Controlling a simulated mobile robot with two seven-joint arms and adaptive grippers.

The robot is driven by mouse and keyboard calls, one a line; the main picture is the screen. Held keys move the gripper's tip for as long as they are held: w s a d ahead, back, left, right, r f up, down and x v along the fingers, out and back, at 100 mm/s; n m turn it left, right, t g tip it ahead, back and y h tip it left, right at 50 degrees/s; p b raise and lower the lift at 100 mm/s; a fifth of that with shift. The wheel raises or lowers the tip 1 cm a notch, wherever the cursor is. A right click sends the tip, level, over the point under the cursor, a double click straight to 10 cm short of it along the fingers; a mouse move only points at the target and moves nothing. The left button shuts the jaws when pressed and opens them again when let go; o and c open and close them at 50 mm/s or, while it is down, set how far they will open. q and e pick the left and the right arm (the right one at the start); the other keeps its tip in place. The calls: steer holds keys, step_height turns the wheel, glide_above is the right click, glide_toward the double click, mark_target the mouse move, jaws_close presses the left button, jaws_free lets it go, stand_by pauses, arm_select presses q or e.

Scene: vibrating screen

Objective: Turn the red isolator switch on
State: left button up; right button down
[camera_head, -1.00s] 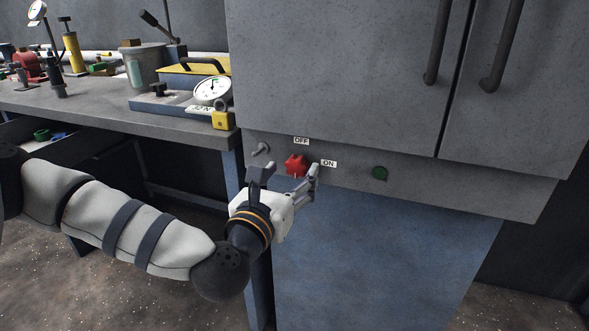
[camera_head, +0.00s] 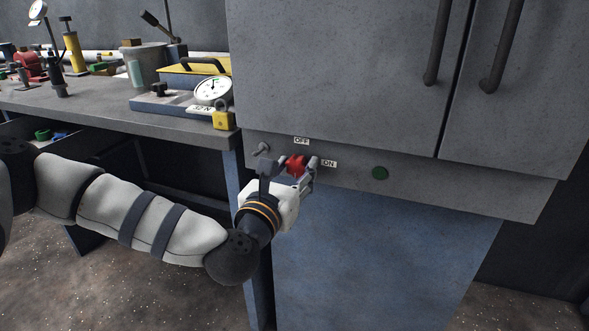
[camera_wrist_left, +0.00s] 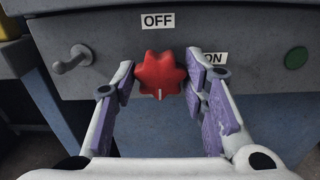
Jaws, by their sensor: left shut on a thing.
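The red isolator switch (camera_head: 296,165) is a lobed knob on the grey cabinet's lower panel. It also shows in the left wrist view (camera_wrist_left: 160,74), with a small white mark on its lower part. An OFF label (camera_wrist_left: 157,21) is above it and an ON label (camera_wrist_left: 214,59) is to its right, partly hidden by a finger. My left gripper (camera_head: 290,167) is shut on the switch, one finger on its left side and one on its right. My right gripper is not in view.
A grey lever (camera_wrist_left: 72,59) sticks out left of the switch, and a green round button (camera_head: 380,173) is to the right. The workbench (camera_head: 60,105) on the left holds a gauge (camera_head: 212,91) and a yellow padlock (camera_head: 224,120). Cabinet door handles (camera_head: 438,45) hang above.

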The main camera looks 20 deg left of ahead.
arm_select(q)
steer(key=m+p, duration=0.1)
steer(key=m, duration=0.3)
steer(key=shift+r+m, duration=0.15)
steer(key=shift+m, duration=0.15)
steer(key=m+p, duration=0.2)
steer(key=m, duration=0.2)
steer(key=shift+m, duration=0.3)
steer(key=m+p, duration=0.2)
steer(key=m, duration=0.3)
steer(key=shift+m+p, duration=0.55)
steer(key=shift+m, duration=1.05)
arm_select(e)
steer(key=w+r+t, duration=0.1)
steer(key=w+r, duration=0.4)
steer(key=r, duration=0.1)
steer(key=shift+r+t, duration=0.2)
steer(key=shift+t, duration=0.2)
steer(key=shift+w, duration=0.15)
arm_select(q)
steer(key=o, duration=1.1)
